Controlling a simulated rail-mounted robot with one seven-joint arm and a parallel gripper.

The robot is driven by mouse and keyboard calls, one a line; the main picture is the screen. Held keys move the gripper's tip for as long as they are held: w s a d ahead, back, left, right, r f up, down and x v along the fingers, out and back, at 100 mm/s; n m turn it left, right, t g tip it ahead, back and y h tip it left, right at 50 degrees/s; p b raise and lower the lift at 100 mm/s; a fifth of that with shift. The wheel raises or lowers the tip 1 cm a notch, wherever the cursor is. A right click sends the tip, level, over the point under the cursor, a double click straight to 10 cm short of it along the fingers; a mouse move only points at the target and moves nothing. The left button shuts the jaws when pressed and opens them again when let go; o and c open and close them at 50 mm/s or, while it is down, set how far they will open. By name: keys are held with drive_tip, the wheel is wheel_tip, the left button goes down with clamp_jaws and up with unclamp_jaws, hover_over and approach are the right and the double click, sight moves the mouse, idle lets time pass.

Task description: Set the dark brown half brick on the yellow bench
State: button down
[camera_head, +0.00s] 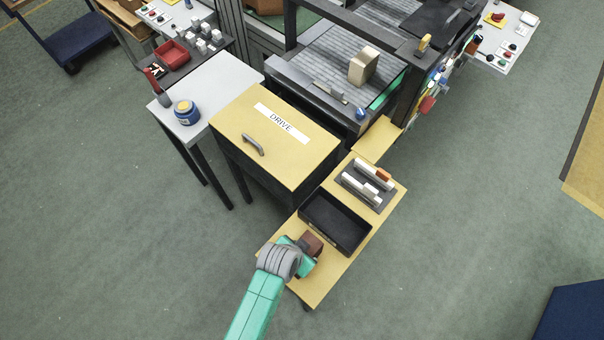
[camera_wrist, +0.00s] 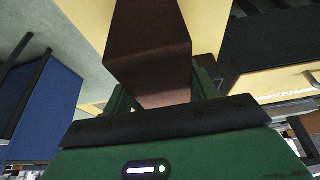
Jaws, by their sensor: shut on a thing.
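The dark brown half brick (camera_head: 313,243) is at the end of my arm in the head view, over the near end of the yellow bench (camera_head: 322,280). In the wrist view the brick (camera_wrist: 148,40) fills the upper middle, between the fingers of my gripper (camera_wrist: 160,98). My gripper (camera_head: 304,248) is shut on the brick. The yellow bench top (camera_wrist: 205,25) shows behind the brick in the wrist view. I cannot tell whether the brick touches the bench; its underside is hidden.
A black open tray (camera_head: 335,222) stands on the bench just beyond the brick. A grey rack (camera_head: 368,185) with white and orange pieces sits farther along. The yellow DRIVE cabinet (camera_head: 275,150) stands to the left. Bare bench lies around the brick's near side.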

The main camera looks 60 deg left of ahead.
drive_tip(key=shift+f, duration=0.55)
drive_tip(key=shift+f, duration=0.1)
drive_tip(key=shift+f, duration=0.15)
drive_tip(key=shift+c, duration=2.2)
unclamp_jaws()
drive_tip(key=p+v, duration=0.1)
drive_tip(key=v, duration=1.1)
drive_tip(key=shift+r, duration=0.25)
